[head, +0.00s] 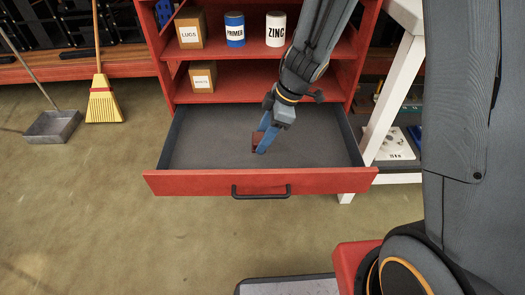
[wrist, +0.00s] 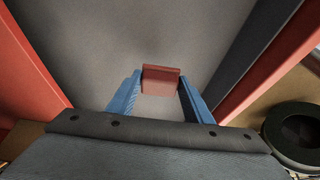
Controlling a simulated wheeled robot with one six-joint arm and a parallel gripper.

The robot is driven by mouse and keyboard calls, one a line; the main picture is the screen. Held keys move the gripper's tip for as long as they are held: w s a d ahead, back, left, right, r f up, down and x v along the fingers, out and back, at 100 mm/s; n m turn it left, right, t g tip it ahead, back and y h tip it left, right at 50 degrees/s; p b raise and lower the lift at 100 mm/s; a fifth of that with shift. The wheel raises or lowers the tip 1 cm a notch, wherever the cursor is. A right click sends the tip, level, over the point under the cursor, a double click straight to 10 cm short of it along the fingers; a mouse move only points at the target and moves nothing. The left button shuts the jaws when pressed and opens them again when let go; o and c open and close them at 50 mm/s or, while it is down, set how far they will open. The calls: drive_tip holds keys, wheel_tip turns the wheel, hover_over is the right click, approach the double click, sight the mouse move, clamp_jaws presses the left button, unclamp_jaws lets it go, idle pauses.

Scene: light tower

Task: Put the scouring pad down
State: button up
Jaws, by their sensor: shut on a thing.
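The scouring pad (wrist: 160,80) is a small reddish-brown block, held between the two blue fingers of my gripper (wrist: 158,95). In the head view the pad (head: 256,143) shows beside the blue fingertips of my gripper (head: 264,143). My gripper points down into the open drawer (head: 200,183), which has a red front and a grey floor. The pad is over the drawer floor, and I cannot tell whether it touches it. The fingers hide part of the pad in the head view.
The drawer is otherwise empty. Above it, red shelves hold a LUGS box (head: 190,30), a PRIMER can (head: 235,30), a ZINC can (head: 275,30) and another box (head: 202,77). A white-legged table (head: 390,105) stands right. A broom (head: 102,102) and dustpan (head: 54,126) are left.

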drive_tip(key=shift+f+b, duration=1.2)
drive_tip(key=shift+f, duration=0.95)
drive_tip(key=shift+f, duration=0.1)
drive_tip(key=o, duration=1.1)
